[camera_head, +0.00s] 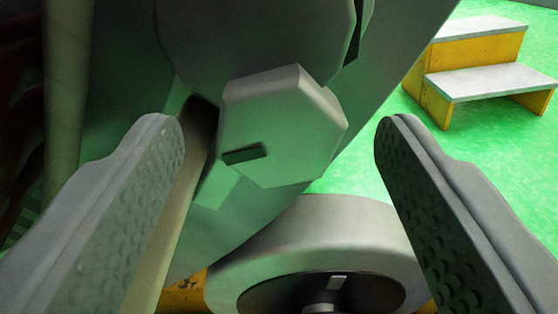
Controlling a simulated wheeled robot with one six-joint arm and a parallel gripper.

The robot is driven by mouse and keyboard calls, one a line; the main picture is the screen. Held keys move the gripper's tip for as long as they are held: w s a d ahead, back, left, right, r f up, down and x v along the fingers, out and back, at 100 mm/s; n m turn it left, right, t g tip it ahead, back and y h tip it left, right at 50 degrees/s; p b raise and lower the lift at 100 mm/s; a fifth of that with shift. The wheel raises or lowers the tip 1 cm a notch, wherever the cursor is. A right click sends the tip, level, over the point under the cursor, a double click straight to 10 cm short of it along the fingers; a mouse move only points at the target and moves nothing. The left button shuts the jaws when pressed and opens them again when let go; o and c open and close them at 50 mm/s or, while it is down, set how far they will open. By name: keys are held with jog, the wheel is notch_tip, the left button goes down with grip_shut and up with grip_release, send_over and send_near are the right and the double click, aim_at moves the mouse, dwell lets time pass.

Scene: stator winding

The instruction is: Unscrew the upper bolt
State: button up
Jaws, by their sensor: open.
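A grey bolt head (290,130) with flat facets and a small dark rectangular mark low on its face is near the middle of the camera_head view. It stands out from a larger faceted grey part (250,40) above and behind it. I cannot tell from this view alone whether it is the upper bolt. My gripper (278,130) is open, with one finger at the left and one at the right of the bolt head. Gaps show on both sides, wider on the right. The bolt's shank is hidden.
A thick grey round part (320,230) with a dark recessed centre lies below the bolt head, between the fingers. A yellow step stool (475,55) with grey treads stands on the green floor (385,130) at the upper right.

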jog(key=s+a, duration=0.1)
jog(key=s, duration=1.3)
jog(key=shift+s, duration=0.4)
